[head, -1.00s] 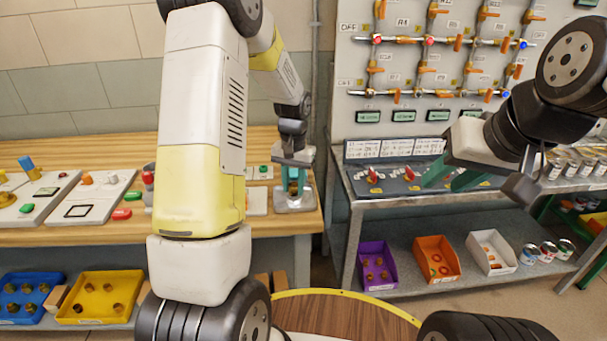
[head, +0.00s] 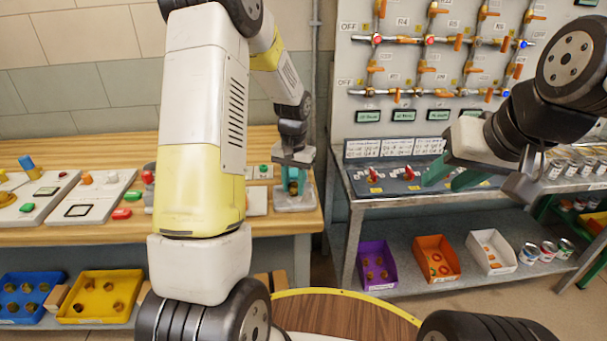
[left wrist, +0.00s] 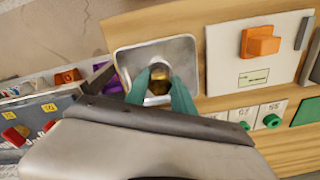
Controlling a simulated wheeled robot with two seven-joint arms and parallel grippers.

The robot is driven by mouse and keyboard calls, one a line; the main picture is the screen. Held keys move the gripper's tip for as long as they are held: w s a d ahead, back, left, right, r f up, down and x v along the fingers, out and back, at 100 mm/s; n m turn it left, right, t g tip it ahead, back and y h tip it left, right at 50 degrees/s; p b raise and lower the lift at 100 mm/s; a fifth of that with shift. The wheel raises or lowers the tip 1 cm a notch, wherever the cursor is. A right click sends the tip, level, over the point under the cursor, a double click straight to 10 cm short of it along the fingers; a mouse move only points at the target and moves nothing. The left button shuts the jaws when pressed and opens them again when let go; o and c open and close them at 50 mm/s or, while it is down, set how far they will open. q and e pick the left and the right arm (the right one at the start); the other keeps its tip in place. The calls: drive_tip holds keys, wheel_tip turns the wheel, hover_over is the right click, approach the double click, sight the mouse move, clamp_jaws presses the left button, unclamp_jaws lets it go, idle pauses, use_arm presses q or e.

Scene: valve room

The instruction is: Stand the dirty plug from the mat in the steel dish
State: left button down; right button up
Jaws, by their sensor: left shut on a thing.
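The steel dish (head: 296,205) stands at the right end of the wooden bench; it also shows in the left wrist view (left wrist: 191,47). My left gripper (head: 293,188) points down over the dish. In the left wrist view its teal fingers (left wrist: 160,92) are shut on a brass-coloured, darkened plug (left wrist: 159,84). The plug shows within the dish's outline; I cannot tell whether it touches the bottom. My right gripper (head: 453,179) is open and empty in front of the steel bench. I cannot clearly make out the mat.
White boards with coloured blocks (left wrist: 261,41) lie beside the dish. The steel bench (head: 380,190) with red-handled valves stands to the right across a gap. Purple (head: 376,266), orange (head: 436,259) and white (head: 491,252) bins sit on its lower shelf.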

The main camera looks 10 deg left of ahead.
use_arm(q)
drive_tip(key=shift+f, duration=0.65)
idle(0.6)
drive_tip(key=shift+s+a+f, duration=0.1)
drive_tip(key=shift+s+f, duration=0.2)
drive_tip(key=shift+f, duration=0.35)
idle(0.8)
drive_tip(key=c, duration=1)
unclamp_jaws()
drive_tip(key=shift+r, duration=0.1)
drive_tip(key=shift+w+d+r, duration=0.15)
drive_tip(key=shift+r, duration=0.3)
drive_tip(key=shift+w+d+r, duration=0.1)
drive_tip(key=shift+d+r, duration=0.05)
drive_tip(key=shift+r, duration=0.3)
drive_tip(key=shift+a+r, duration=0.2)
drive_tip(key=shift+r, duration=2.9)
